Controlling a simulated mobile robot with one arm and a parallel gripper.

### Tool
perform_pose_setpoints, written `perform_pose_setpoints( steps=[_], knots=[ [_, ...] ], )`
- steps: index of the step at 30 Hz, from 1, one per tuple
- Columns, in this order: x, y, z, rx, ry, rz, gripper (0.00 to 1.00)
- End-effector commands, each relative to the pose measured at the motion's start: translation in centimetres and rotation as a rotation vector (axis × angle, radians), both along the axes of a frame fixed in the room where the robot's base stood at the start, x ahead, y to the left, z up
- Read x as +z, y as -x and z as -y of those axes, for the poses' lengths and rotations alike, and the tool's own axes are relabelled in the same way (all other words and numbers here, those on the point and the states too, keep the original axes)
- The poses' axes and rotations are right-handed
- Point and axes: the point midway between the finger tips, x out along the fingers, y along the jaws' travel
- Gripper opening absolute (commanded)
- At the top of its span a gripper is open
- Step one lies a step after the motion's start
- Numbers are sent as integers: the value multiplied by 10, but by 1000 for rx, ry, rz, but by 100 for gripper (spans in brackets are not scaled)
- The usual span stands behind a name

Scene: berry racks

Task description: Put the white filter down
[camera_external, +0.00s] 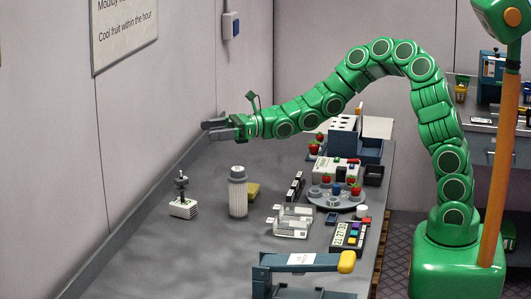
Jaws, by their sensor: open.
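The white filter appears to be the tall pale cylinder (238,197) with a light cap. Nothing shows between the fingers.
A small white ribbed block with a dark fitting (183,208) stands to the left. A blue press-like device (300,263) is in front. The bench's front left is clear.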

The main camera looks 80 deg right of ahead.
Motion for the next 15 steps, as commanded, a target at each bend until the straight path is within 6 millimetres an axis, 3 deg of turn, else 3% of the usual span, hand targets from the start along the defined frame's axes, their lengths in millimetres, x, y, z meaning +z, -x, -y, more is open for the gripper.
perform_pose_setpoints(
  steps=[15],
  knots=[
    [-1, 3, 8, -171, -3, -3, 88]
  ],
)
